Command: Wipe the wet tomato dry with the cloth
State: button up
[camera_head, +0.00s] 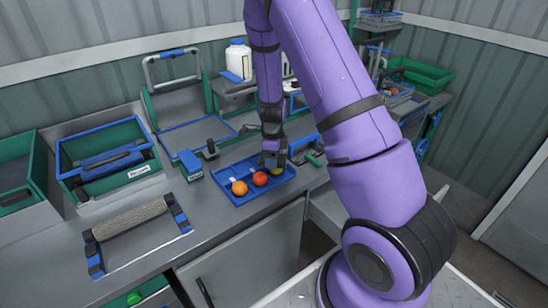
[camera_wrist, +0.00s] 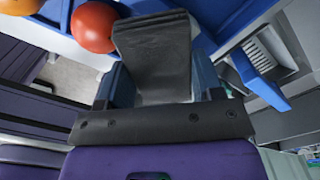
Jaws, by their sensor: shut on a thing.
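My gripper (camera_head: 272,157) reaches down over the right end of a blue tray (camera_head: 244,200) and is shut. Which tomato is wet cannot be told. I cannot surely pick out the cloth; a dark blue bundle (camera_head: 112,163) lies across a green crate.
A blue-ended frame with a ribbed roll (camera_head: 130,218) lies at the front left of the bench. White bottles (camera_head: 238,60) stand behind. Bare grey bench lies between the frame and the tray.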

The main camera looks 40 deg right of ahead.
aim_at(285, 160)
jog(key=shift+s+f, duration=0.1)
jog(key=shift+s, duration=0.1)
jog(key=shift+s+d, duration=1.4)
jog(key=shift+d, duration=0.2)
jog(key=shift+a, duration=0.1)
jog(key=shift+w+a, duration=1.5)
jog(key=shift+r, duration=3.05)
